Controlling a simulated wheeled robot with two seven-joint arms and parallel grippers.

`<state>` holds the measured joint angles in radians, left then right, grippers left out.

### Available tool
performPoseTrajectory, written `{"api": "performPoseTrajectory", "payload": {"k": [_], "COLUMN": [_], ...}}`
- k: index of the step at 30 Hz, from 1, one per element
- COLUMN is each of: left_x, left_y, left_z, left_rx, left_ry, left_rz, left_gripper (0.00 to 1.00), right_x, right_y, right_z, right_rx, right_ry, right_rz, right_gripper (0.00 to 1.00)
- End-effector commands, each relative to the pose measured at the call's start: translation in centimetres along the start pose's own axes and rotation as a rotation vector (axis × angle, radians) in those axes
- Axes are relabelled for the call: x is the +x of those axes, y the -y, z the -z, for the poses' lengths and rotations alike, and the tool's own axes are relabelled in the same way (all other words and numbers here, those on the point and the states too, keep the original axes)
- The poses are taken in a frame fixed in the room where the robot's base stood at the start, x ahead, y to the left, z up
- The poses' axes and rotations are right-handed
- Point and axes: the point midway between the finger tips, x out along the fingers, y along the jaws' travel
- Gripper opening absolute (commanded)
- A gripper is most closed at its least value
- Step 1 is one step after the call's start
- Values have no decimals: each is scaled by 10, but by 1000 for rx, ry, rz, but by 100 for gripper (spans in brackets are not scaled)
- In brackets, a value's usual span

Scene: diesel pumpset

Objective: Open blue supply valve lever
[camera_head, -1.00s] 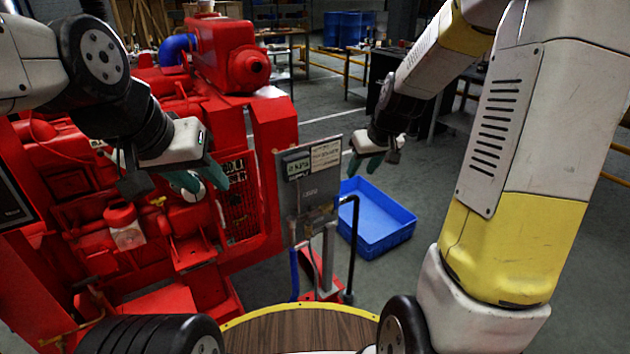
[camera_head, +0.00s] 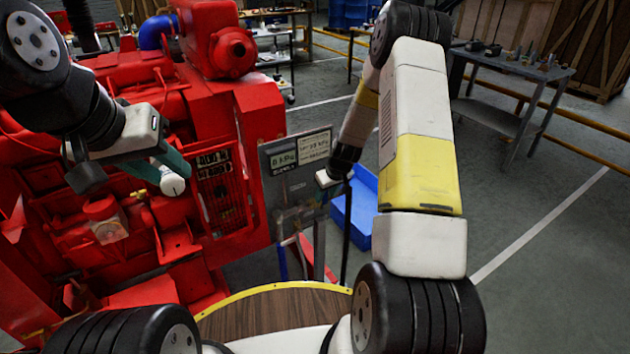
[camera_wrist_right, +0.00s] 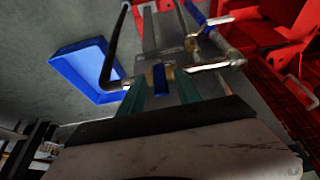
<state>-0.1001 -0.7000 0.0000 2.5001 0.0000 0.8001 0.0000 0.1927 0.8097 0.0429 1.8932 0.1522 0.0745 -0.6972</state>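The blue lever (camera_wrist_right: 160,77) shows in the right wrist view beside a metal pipe and a brass-coloured fitting. My right gripper (camera_wrist_right: 161,84) has its teal fingers on either side of the lever, with visible gaps. Contact is not clear. In the head view my right gripper (camera_head: 326,181) is in front of the grey panel's pipework (camera_head: 292,218); its fingertips and the lever are hard to make out there. My left gripper (camera_head: 160,165) hangs over the red engine (camera_head: 120,130), fingers apart, with a white round-ended part (camera_head: 173,185) by its tips.
The grey panel (camera_head: 275,183) carries two displays; one appears to read 0 kPa. A black bent pipe (camera_wrist_right: 115,45) stands close left of my right gripper in the wrist view. A blue crate (camera_wrist_right: 85,68) lies on the floor. Workbenches (camera_head: 510,70) stand at the back right.

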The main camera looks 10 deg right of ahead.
Motion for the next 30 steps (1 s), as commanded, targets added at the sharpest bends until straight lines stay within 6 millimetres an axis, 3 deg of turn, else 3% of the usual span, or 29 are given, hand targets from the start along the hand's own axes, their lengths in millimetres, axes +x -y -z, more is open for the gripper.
{"api": "performPoseTrajectory", "payload": {"k": [4, 13, 19, 30], "left_x": [0, 0, 0, 0], "left_y": [0, 0, 0, 0], "left_z": [0, 0, 0, 0], "left_rx": [0, 0, 0, 0], "left_ry": [0, 0, 0, 0], "left_rz": [0, 0, 0, 0], "left_gripper": [36, 36, 36, 36], "right_x": [12, 15, 14, 14], "right_y": [0, 0, 0, 0], "right_z": [0, 0, 0, 0], "right_rx": [0, 0, 0, 1], "right_ry": [0, -1, -1, 0], "right_rz": [0, 0, 0, 0], "right_gripper": [40, 40, 1, 0]}}
